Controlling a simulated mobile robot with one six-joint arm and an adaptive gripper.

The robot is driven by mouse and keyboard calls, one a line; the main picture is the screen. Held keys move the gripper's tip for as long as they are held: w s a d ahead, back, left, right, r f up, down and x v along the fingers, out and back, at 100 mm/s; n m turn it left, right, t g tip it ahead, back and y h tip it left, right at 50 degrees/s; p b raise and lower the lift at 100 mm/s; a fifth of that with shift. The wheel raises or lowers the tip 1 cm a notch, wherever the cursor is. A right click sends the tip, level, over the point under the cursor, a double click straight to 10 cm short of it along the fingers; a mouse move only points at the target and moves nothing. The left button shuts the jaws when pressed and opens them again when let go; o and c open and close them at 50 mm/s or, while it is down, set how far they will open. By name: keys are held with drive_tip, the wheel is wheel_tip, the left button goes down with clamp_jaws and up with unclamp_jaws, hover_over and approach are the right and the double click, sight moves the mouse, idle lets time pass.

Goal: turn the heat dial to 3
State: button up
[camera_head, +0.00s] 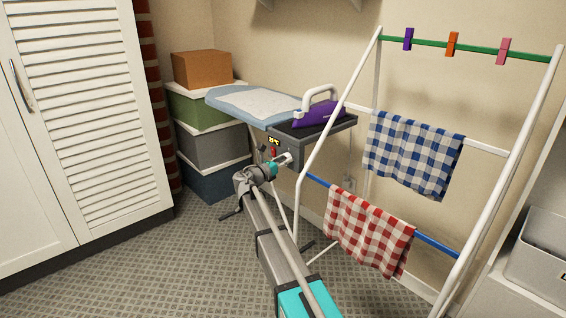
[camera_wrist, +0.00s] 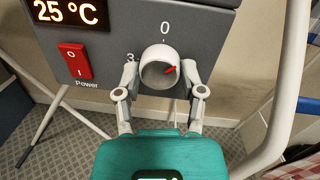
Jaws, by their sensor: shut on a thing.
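The white heat dial (camera_wrist: 154,74) sits on the front of a dark grey control box (camera_wrist: 206,40). My gripper (camera_wrist: 161,70) is shut on the dial, one finger on each side. A "0" is printed above the dial. A "3" shows at its left, close to the left finger. Other marks are hidden or out of view. In the head view my gripper (camera_head: 286,160) reaches the box (camera_head: 290,143) at the end of the ironing board.
A red power switch (camera_wrist: 75,62) and a display (camera_wrist: 68,12) reading 25 °C are left of the dial. A purple iron (camera_head: 318,116) rests on the box. A white drying rack (camera_head: 303,180) with checked cloths stands close at right. Stacked boxes (camera_head: 208,145) stand behind at left.

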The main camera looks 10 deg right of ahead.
drive_tip(key=m, duration=0.6)
drive_tip(key=shift+g+h, duration=0.3)
drive_tip(key=shift+g, duration=0.1)
drive_tip(key=m, duration=0.7)
drive_tip(key=shift+w+g+h, duration=0.1)
drive_tip(key=shift+g+h, duration=0.2)
drive_tip(key=shift+g, duration=0.1)
drive_tip(key=m+g, duration=0.1)
drive_tip(key=m, duration=0.6)
drive_tip(key=m+p, duration=0.1)
drive_tip(key=m, duration=0.5)
drive_tip(key=shift+r+g, duration=0.1)
drive_tip(key=shift+g, duration=0.3)
drive_tip(key=m+p, duration=0.1)
drive_tip(key=m, duration=0.4)
drive_tip(key=shift+y, duration=0.4)
drive_tip(key=m+p, duration=0.1)
drive_tip(key=m, duration=0.4)
drive_tip(key=shift+m, duration=0.3)
drive_tip(key=m+y, duration=0.1)
drive_tip(key=m, duration=0.4)
drive_tip(key=shift+s+p, duration=0.2)
drive_tip(key=shift+p, duration=0.2)
drive_tip(key=m, duration=0.4)
drive_tip(key=shift+t+y, duration=0.3)
drive_tip(key=shift+t, duration=0.1)
